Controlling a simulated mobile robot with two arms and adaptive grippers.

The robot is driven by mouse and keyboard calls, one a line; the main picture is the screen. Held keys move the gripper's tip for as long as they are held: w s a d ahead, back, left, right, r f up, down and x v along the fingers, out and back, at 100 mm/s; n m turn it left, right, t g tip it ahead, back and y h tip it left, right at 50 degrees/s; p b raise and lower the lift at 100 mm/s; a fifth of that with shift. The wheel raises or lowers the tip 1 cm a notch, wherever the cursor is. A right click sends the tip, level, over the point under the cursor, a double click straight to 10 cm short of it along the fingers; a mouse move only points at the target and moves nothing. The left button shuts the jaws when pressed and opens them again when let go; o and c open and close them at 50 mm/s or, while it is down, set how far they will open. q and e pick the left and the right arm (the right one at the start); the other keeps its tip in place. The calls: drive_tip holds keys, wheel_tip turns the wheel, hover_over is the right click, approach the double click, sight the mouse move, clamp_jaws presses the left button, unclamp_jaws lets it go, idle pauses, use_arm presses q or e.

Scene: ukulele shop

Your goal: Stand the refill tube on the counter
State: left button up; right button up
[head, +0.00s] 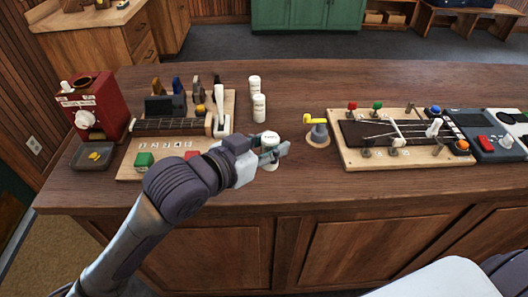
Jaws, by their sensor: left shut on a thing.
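My left gripper (277,148) is over the near part of the wooden counter (300,92). It is shut on a white refill tube (270,137) with a pale round top. The tube looks close to upright. Its top shows above the fingers and a little of its lower end shows below them, with the middle hidden. I cannot tell whether its base touches the counter. Two similar white tubes, a farther one (254,83) and a nearer one (259,108), stand behind it. My right gripper is not in view.
A wooden board with a fretboard and knobs (345,157) lies farther right. Left are another tool board (125,172), a red machine (103,98) and a dark tray (92,156). The counter's back middle is clear.

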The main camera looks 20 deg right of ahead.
use_arm(q)
drive_tip(key=w+f, duration=0.3)
drive_tip(key=w+f+p, duration=0.1)
drive_tip(key=w+f, duration=0.2)
drive_tip(key=f, duration=0.1)
drive_tip(key=shift+w+f, duration=0.1)
drive_tip(key=shift+w, duration=0.1)
drive_tip(key=shift+d+f, duration=0.1)
drive_tip(key=shift+f, duration=0.25)
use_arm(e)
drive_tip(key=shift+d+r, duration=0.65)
use_arm(q)
drive_tip(key=shift+f, duration=0.15)
drive_tip(key=o, duration=0.8)
drive_tip(key=shift+c, duration=0.2)
drive_tip(key=o, duration=0.4)
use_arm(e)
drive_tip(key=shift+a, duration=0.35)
